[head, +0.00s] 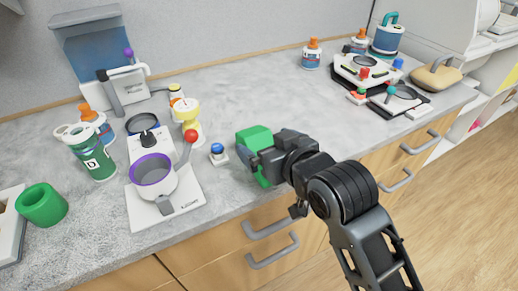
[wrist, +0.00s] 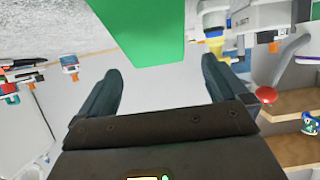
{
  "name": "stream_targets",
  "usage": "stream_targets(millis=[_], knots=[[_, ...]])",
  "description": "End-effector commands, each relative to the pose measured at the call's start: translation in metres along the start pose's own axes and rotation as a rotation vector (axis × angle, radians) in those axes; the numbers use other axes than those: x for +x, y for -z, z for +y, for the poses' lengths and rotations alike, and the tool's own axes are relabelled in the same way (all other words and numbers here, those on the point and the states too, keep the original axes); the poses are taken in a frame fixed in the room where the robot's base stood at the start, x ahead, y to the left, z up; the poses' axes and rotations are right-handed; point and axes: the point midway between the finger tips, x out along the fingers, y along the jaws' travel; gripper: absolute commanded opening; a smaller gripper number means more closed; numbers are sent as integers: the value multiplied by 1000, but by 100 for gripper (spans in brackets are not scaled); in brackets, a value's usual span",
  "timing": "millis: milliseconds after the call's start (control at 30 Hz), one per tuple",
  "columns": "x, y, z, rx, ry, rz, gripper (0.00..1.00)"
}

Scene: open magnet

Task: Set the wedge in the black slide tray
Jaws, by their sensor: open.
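The wedge looks to be the green block (head: 254,138) near the counter's front edge, in the middle of the head view. My gripper (head: 260,160) is right at it, with a dark finger in front of part of the green. In the wrist view the green block (wrist: 150,25) fills the top middle, ahead of and between the tips of my open gripper (wrist: 162,66). Gaps show between the block and both fingers there. A dark, flat tray-like piece (head: 398,98) lies at the right end of the counter; I cannot tell for sure that it is the black slide tray.
A white device with a purple-rimmed cup (head: 153,170) and a small blue-button block (head: 218,152) stand left of my gripper. A green ring (head: 42,205) and a green-white can (head: 88,152) are further left. The counter (head: 270,95) behind the green block is clear.

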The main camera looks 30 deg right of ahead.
Motion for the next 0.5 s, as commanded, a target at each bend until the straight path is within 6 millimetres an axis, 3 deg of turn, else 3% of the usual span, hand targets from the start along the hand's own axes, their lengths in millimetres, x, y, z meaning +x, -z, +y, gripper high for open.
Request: stream_targets(millis=[500], knots=[[61,-2,3,0,0,1,100]])
